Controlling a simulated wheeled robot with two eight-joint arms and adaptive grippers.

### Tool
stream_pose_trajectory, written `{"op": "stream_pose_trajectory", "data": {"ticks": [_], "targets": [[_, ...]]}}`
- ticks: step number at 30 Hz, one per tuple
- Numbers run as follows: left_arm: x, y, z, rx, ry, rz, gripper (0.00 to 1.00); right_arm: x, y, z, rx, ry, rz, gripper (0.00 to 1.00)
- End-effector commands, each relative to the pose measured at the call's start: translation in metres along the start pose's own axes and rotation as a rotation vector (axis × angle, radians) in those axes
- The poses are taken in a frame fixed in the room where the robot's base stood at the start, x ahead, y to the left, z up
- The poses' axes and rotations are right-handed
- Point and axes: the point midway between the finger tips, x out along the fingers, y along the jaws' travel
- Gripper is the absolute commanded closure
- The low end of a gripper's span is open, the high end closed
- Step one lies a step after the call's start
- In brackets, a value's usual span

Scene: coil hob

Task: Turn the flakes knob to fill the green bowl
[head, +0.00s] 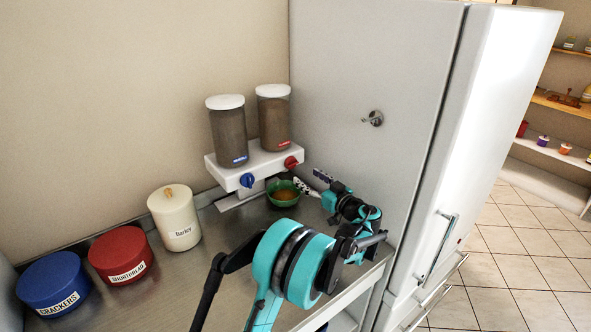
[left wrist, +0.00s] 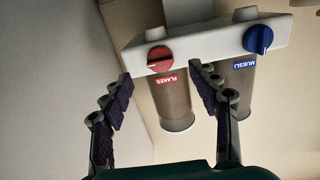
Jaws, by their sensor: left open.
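The dispenser has a red flakes knob (head: 291,162) under the right container (head: 273,122), which has a red label. The knob also shows in the left wrist view (left wrist: 160,58), above the upside-down FLAKES label. The green bowl (head: 271,189) sits on the counter below the dispenser, with something orange-brown inside. My left gripper (head: 307,179) is open and empty, just right of the bowl and a little below the red knob. In the left wrist view its fingers (left wrist: 162,77) are spread either side of the knob's line, apparently not touching it. My right gripper is not seen.
A blue muesli knob (head: 247,180) is left of the red one. A cream jar (head: 175,217), a red tin (head: 120,254) and a blue tin (head: 53,284) stand on the counter (head: 212,262). A tall white fridge (head: 480,140) stands close on the right.

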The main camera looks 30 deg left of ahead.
Motion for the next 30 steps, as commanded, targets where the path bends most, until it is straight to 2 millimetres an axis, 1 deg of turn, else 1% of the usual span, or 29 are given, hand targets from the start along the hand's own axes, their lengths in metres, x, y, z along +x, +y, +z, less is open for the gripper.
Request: {"op": "stream_pose_trajectory", "data": {"ticks": [5, 12, 15, 18, 22, 28, 29, 30], "targets": [[0.012, 0.003, 0.002, -0.016, 0.022, -0.007, 0.39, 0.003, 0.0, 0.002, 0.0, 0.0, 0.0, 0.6], [0.052, 0.002, 0.002, -0.014, 0.02, -0.006, 0.39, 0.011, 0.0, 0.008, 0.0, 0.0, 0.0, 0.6], [0.066, 0.002, 0.001, -0.014, 0.02, -0.005, 0.39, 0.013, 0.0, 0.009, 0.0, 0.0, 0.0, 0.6], [0.075, 0.002, 0.0, -0.014, 0.02, -0.005, 0.39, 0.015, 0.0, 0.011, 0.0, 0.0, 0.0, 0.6], [0.079, 0.002, -0.001, -0.014, 0.019, -0.004, 0.39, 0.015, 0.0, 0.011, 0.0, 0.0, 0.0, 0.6], [0.079, 0.003, -0.001, -0.013, 0.019, -0.003, 0.39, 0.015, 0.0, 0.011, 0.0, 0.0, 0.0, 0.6], [0.079, 0.003, -0.001, -0.013, 0.019, -0.003, 0.45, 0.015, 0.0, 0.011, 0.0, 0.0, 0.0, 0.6], [0.079, 0.003, -0.001, -0.013, 0.019, -0.003, 0.55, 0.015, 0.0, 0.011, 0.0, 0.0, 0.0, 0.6]]}}
